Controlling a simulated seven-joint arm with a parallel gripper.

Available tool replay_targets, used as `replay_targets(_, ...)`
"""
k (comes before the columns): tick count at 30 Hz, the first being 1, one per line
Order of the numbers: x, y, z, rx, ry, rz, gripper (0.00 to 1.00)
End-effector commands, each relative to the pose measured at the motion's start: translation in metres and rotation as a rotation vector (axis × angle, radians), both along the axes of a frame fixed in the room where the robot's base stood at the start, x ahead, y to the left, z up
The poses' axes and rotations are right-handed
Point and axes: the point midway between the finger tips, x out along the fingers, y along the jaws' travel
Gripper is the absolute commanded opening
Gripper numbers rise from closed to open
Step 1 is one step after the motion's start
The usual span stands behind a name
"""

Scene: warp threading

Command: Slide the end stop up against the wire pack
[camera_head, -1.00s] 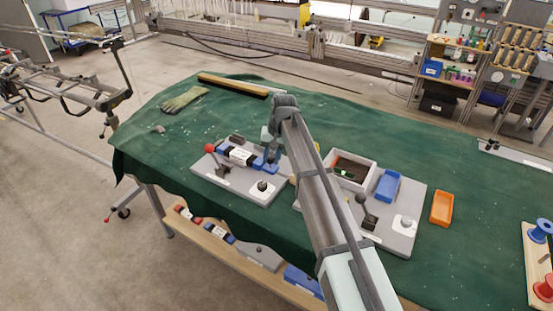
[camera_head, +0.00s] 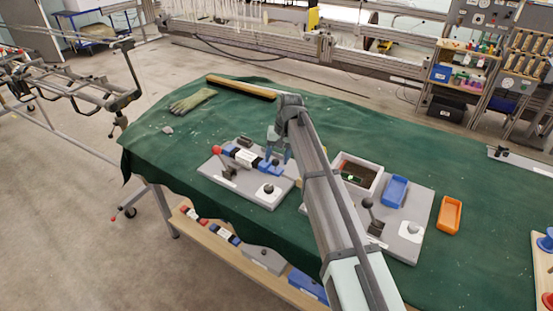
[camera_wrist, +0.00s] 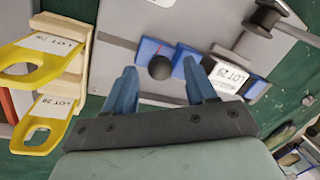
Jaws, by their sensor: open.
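The wire pack (camera_head: 243,156) is a row of dark and white blocks with blue ends on the left grey plate (camera_head: 222,179). Its white LOT 29 label also shows in the wrist view (camera_wrist: 229,76). The blue end stop (camera_wrist: 152,50) is at the row's other end, with a dark round knob (camera_wrist: 160,67) beside it. In the head view my gripper (camera_head: 277,153) partly hides the end stop.
A red-knobbed lever (camera_head: 217,149) stands at the plate's left. A second grey plate (camera_head: 425,205) holds a box (camera_head: 375,172) and a blue tray (camera_head: 394,190). Yellow LOT-tagged pieces (camera_wrist: 38,130) sit on a wooden rack (camera_wrist: 80,60) close to my fingers. An orange tray (camera_head: 449,214) lies farther right.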

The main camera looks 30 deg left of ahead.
Motion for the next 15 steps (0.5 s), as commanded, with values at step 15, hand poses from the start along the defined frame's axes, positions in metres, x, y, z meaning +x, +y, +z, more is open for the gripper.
replay_targets(15,0.011,-0.014,0.094,0.002,-0.002,-0.001,0.56)
